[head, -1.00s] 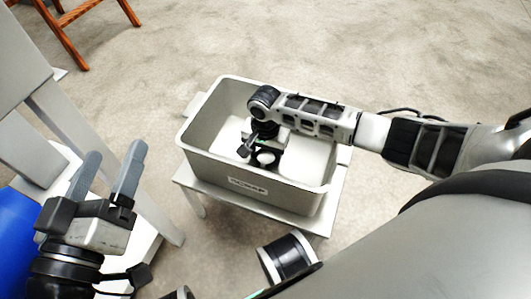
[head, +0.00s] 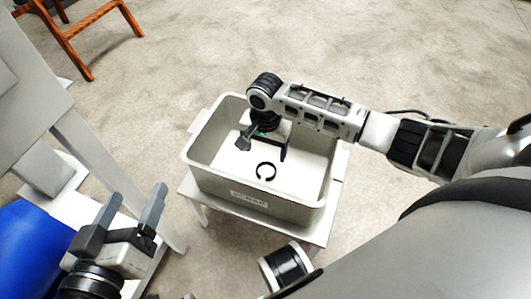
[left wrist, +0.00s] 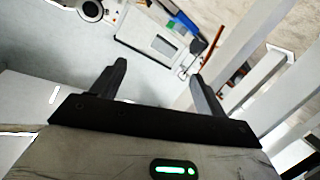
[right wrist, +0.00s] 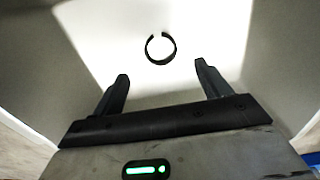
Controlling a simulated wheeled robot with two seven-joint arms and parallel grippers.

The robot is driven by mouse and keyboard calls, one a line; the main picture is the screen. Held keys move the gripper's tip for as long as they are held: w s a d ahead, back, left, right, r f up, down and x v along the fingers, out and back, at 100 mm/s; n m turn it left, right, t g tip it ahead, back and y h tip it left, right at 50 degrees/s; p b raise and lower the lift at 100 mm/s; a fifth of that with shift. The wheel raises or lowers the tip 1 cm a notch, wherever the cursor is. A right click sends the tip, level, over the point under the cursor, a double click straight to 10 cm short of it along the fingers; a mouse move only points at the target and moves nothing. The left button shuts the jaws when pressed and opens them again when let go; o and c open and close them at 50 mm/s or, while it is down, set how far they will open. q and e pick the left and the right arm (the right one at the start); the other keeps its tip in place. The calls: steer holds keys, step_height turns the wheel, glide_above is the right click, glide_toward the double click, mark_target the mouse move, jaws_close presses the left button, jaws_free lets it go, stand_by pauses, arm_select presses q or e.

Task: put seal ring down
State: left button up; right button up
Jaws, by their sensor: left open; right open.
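The seal ring (head: 266,172) is a black ring with a gap in it. It lies on the white floor of the scrap bin (head: 310,205), an open grey box with a label on its front. The right wrist view also shows the ring (right wrist: 160,48) beyond the fingertips, apart from them. My right gripper (head: 262,147) is open and empty inside the bin, a little behind and above the ring. My left gripper (head: 137,207) is open and empty at the lower left of the head view, outside the bin; it also shows open in the left wrist view (left wrist: 160,78).
The bin stands on a small grey table (head: 318,232). Its walls surround my right gripper. Grey machine framing (head: 90,150) and a blue object (head: 30,245) stand at the left. A wooden chair (head: 75,30) is at the far left. Open floor lies behind the bin.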

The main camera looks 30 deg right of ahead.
arm_select(q)
steer(key=shift+a+f+p, duration=0.2)
steer(key=shift+p, duration=0.15)
arm_select(e)
steer(key=shift+r, duration=1.45)
arm_select(q)
steer(key=shift+y, duration=0.3)
arm_select(e)
steer(key=shift+r, duration=0.1)
